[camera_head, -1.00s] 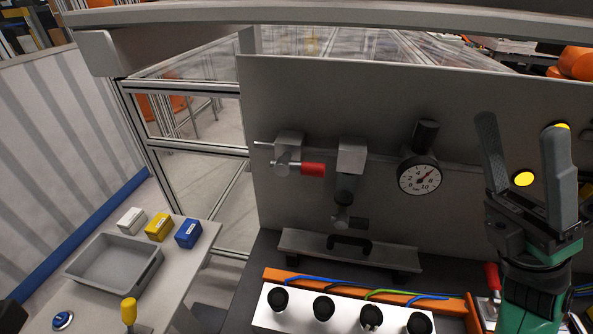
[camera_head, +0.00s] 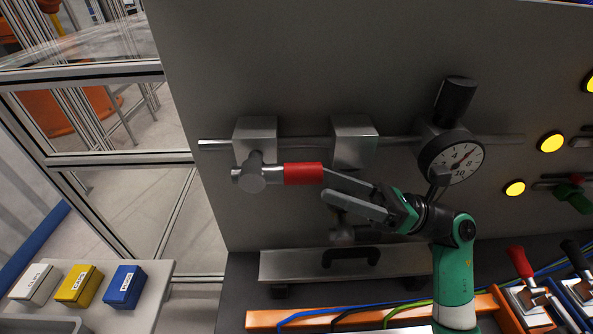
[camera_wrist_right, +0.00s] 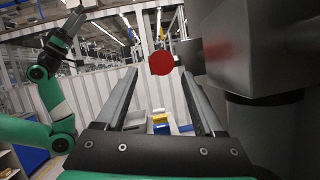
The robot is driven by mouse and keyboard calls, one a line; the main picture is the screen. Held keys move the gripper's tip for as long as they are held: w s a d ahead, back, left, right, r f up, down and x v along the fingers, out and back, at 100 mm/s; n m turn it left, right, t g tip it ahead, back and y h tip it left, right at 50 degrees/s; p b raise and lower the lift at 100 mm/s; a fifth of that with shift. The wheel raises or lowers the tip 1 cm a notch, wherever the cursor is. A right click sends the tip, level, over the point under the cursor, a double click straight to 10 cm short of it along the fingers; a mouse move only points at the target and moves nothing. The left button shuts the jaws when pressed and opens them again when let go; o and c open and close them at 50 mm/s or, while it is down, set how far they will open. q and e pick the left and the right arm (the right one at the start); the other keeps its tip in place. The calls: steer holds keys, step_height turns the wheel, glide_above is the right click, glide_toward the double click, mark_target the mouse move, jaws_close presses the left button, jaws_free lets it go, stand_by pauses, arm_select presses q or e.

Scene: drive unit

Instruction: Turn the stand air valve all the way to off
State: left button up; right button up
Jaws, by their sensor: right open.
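The stand air valve (camera_head: 252,174) sits on the horizontal pipe at the left of the grey panel. Its red handle (camera_head: 303,174) points right, about parallel to the pipe. My right gripper (camera_head: 325,184) is open, its fingertips at the handle's right end; the upper fingertip looks close to it, but contact cannot be told. In the right wrist view the handle's round red end (camera_wrist_right: 161,63) shows between the two open fingers, nearer the right one. My left arm shows at the left of that view; its gripper (camera_wrist_right: 74,22) is small and unclear.
A metal block (camera_head: 354,142) and a pressure gauge (camera_head: 452,160) sit on the pipe right of the valve. Below is a metal shelf with a black handle (camera_head: 350,256). Yellow lamps (camera_head: 551,142) and levers are at the right. Small boxes (camera_head: 124,286) stand lower left.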

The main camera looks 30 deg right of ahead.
mark_target(298, 173)
steer(key=x, duration=0.6)
steer(key=shift+w+a, duration=0.15)
steer(key=shift+c, duration=0.3)
jaws_close()
stand_by(0.8)
